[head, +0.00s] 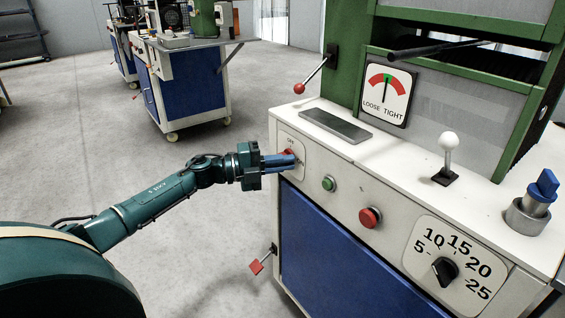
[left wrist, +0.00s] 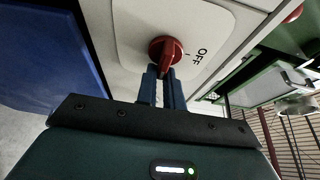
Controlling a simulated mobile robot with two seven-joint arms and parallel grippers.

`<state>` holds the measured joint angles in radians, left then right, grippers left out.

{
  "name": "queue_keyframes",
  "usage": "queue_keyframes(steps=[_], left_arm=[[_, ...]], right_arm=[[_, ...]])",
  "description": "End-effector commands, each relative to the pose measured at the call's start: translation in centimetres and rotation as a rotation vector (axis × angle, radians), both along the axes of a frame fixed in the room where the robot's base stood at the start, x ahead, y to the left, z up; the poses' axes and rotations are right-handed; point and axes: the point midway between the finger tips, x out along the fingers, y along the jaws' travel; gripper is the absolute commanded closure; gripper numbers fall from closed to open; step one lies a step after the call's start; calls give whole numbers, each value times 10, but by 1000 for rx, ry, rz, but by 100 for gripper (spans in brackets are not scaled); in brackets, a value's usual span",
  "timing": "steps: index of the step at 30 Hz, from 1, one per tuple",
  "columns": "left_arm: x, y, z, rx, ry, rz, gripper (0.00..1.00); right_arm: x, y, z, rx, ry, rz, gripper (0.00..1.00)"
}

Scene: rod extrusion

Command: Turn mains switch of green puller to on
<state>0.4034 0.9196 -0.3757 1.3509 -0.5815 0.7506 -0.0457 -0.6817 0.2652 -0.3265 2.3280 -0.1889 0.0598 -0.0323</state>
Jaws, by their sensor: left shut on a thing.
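The green puller is a white cabinet with a green frame (head: 349,60) and blue lower panels. Its mains switch is a red rotary knob (head: 288,153) on a white plate at the left of the front face. In the left wrist view the red knob (left wrist: 166,48) sits on the white plate with the word OFF to its right. My left gripper (head: 288,160) is at the knob, its blue fingers shut on the knob's grip, as the left wrist view (left wrist: 166,75) also shows. The fingers hide part of the knob and plate in the head view. My right gripper is not in view.
On the same face are a green button (head: 328,184), a red button (head: 370,217) and a black dial (head: 444,270). A red-ended lever (head: 258,265) sticks out low at the left. Open floor (head: 80,140) lies left of the cabinet.

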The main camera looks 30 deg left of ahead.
Motion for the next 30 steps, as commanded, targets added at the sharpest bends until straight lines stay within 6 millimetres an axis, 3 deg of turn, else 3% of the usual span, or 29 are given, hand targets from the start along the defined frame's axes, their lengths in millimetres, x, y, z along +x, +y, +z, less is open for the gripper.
queue_keyframes(steps=[2, 3, 10, 22, 30], left_arm=[[3, 8, 3, 4, -5, 24, 100], [3, 8, 3, 4, -5, 24, 88], [3, 8, 3, 3, -4, 24, 70], [-2, 8, 1, 1, 0, 14, 69], [-37, 42, 2, 4, 4, 15, 69]], right_arm=[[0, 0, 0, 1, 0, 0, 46], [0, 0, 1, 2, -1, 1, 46], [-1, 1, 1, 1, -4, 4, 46], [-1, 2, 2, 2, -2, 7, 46], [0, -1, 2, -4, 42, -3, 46]])
